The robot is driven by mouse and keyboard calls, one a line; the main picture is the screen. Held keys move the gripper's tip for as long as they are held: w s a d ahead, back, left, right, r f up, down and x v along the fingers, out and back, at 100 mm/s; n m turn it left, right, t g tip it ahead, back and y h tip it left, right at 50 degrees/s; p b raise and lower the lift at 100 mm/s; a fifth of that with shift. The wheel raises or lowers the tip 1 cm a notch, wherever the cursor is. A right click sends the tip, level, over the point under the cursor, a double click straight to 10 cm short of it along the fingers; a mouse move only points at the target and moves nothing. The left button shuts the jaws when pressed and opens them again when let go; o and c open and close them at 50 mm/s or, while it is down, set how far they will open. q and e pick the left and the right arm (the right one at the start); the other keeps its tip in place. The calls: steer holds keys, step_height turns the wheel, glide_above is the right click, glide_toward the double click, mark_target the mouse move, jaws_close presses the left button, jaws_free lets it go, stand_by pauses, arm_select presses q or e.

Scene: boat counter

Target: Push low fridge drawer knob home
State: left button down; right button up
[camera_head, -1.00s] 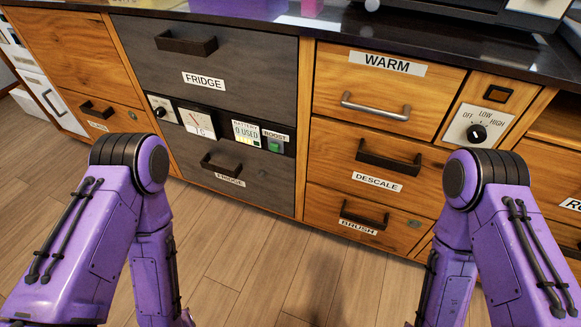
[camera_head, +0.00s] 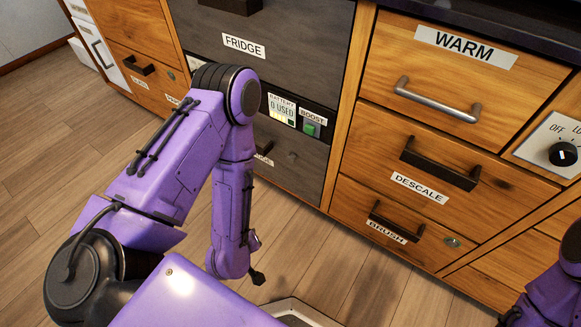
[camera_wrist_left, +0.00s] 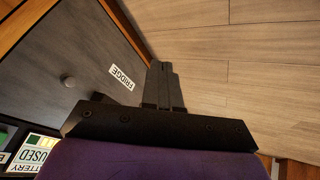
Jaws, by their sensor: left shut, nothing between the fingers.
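The low fridge drawer (camera_head: 310,172) is a dark grey front under the battery and boost panel. A small round grey knob (camera_head: 292,155) is on it; how far it stands out is hard to tell. My left arm hides the drawer's left part and handle. In the left wrist view the knob (camera_wrist_left: 68,80) is on the grey front, left of a FRIDGE label. My left gripper (camera_head: 257,277) hangs low over the floor, in front of and below the drawer. Its black fingers (camera_wrist_left: 162,70) are together and empty, apart from the knob. My right gripper is out of view; only part of the right arm shows.
The upper FRIDGE drawer (camera_head: 300,50) is above. To the right are the wooden WARM (camera_head: 440,65), DESCALE (camera_head: 430,165) and BRUSH (camera_head: 390,225) drawers with protruding handles. A rotary switch (camera_head: 562,153) is at far right. The wooden floor (camera_head: 60,180) is clear at left.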

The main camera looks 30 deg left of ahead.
mark_target(292, 158)
arm_select(q)
steer(key=w+d+f+n+t+b, duration=0.1)
steer(key=w+f+n+t+b, duration=0.2)
steer(key=w+f+n+b, duration=0.3)
steer(key=w+a+r+n+t+y+b, duration=0.1)
steer(key=w+a+r+n+y+b, duration=0.1)
steer(key=n, duration=0.8)
steer(key=w+a+r+n+t+y+b, duration=0.2)
steer(key=w+r+n+y+b, duration=0.2)
steer(key=w+n+b, duration=0.5)
steer(key=shift+w+a+n+y+b, duration=0.15)
steer(key=shift+a+n+y+b, duration=0.2)
steer(key=shift+y+b, duration=0.45)
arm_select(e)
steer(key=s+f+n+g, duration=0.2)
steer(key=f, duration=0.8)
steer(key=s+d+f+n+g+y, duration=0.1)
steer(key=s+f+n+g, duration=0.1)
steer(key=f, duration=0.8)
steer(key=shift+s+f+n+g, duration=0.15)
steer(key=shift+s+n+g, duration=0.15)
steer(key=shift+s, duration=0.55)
arm_select(q)
steer(key=shift+d, duration=0.1)
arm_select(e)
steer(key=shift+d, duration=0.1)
